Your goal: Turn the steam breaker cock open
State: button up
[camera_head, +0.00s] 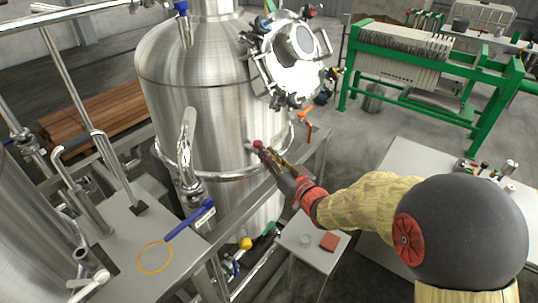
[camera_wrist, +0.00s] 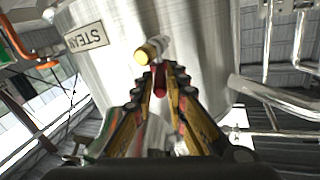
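The steam breaker cock shows in the wrist view as a small brass-and-silver fitting (camera_wrist: 149,53) on the steel tank wall, beside a STEAM label (camera_wrist: 85,37). Its red handle (camera_wrist: 160,80) points toward my gripper (camera_wrist: 160,76) and lies between the fingertips, which look closed on it. In the head view my gripper (camera_head: 264,153) reaches the front of the steel tank (camera_head: 215,115), with the red handle end (camera_head: 257,144) at its tips. The fingers hide part of the handle.
A curved steel pipe (camera_head: 225,176) runs around the tank just below my gripper. An orange-handled valve (camera_head: 308,129) sits to the right. A small side table (camera_head: 312,262) holds a glass and a red-brown block. A blue-handled lever (camera_head: 190,221) is at lower left.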

grip_shut()
dwell(0.4)
jog(key=shift+w+d+n+g+y+p, duration=0.35)
jog(key=shift+n+g+y, duration=0.35)
jog(key=shift+y, duration=0.15)
jog(key=shift+w+d+n+g+y+p, duration=0.3)
jog(key=shift+n+g+y, duration=0.35)
jog(key=shift+y, duration=0.2)
jog(key=shift+s, duration=0.1)
jog(key=shift+o, duration=2.3)
grip_release()
jog(key=shift+o, duration=0.2)
jog(key=v, duration=1.2)
